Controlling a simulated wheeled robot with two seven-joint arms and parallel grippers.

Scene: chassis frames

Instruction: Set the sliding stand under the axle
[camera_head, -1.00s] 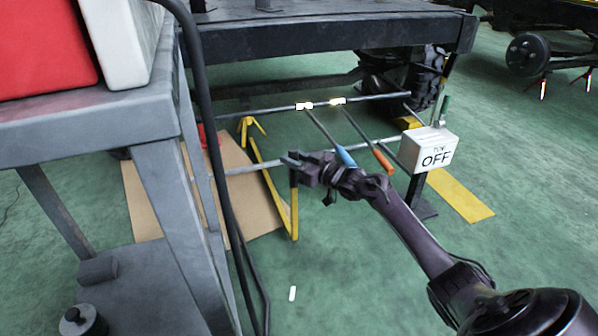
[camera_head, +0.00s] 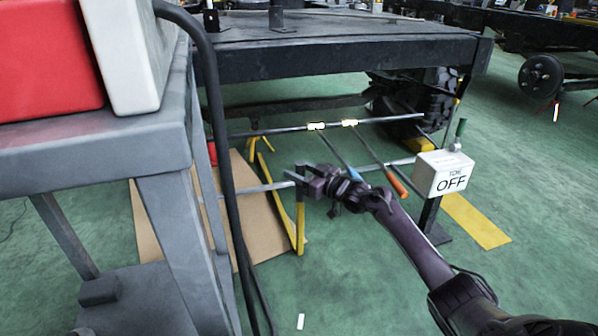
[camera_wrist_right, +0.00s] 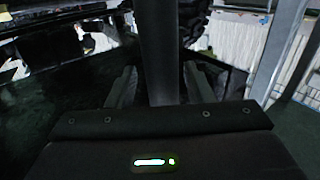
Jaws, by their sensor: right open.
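The stand (camera_head: 300,228) is a yellow frame with an upright near post and a bar along the floor to a splayed far leg (camera_head: 259,140). It stands on the green floor, partly over a tan board. The axle (camera_head: 300,106) appears to be the dark beam under the black chassis, above and behind the stand. My right gripper (camera_head: 297,178) is at the top of the near post. In the right wrist view a dark upright post (camera_wrist_right: 158,55) stands between its open fingers (camera_wrist_right: 155,88); contact cannot be told. My left gripper is out of view.
A grey table (camera_head: 90,140) with a red box stands at left, with a black hose before it. Steel rails (camera_head: 365,121) cross near the stand. Rods with blue and orange (camera_head: 397,183) handles lean there. A "TOE OFF" box (camera_head: 443,175) stands right.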

